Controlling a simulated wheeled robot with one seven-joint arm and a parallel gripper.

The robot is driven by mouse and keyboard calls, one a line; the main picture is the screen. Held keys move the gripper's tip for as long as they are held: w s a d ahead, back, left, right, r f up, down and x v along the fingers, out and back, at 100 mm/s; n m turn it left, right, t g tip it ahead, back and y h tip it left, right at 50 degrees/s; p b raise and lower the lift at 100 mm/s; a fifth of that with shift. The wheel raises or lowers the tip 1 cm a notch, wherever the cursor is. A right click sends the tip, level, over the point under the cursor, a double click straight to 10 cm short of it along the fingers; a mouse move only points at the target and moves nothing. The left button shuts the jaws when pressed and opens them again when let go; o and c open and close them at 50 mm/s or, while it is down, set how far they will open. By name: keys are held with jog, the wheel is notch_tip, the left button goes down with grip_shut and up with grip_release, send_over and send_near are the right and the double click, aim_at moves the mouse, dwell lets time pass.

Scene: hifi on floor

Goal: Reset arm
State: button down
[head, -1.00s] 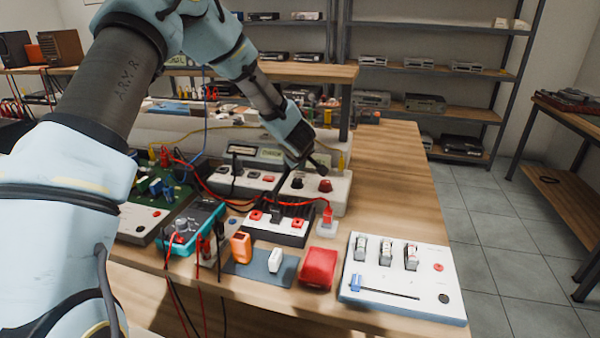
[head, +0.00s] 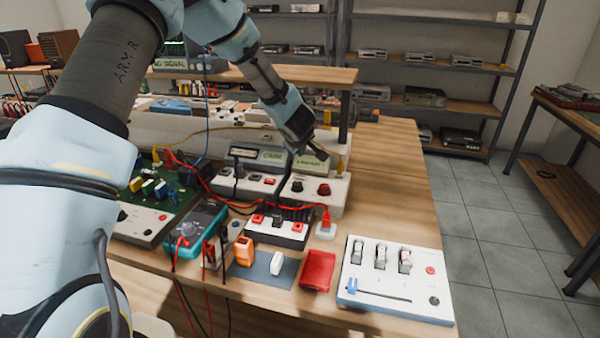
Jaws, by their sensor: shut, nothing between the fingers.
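My arm reaches in from the left across the workbench (head: 385,185). My gripper (head: 322,154) is at its far end, above the back part of the bench, near a white box with a black and a red knob (head: 322,198). The fingers are small and dark in this view; they look shut, with nothing seen between them. A gap to the box behind it is hard to judge.
At the bench front are a white switch panel with a slider (head: 395,275), a red tray (head: 318,270), an orange block (head: 244,250), a teal multimeter (head: 194,232) and a green circuit board (head: 165,193). Loose cables cross the left side. The bench's right strip is clear.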

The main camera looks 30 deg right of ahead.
dwell(0.3)
jog(key=s+a+r+m+g+y, duration=0.1)
jog(key=a+r+m, duration=0.15)
jog(key=a, duration=0.85)
jog(key=s+a+r+m+g, duration=0.15)
jog(key=a+r, duration=0.25)
jog(key=a, duration=0.8)
jog(key=s+a+g+y, duration=0.1)
jog(key=s+a+g, duration=0.1)
jog(key=s+a, duration=0.6)
jog(key=s+a+g+y, duration=0.1)
jog(key=s+a+y, duration=0.1)
jog(key=s+a, duration=0.6)
jog(key=a, duration=0.5)
jog(key=shift+a+r+g+y, duration=0.2)
jog(key=shift+r+g+y, duration=0.1)
jog(key=shift+r+g, duration=0.1)
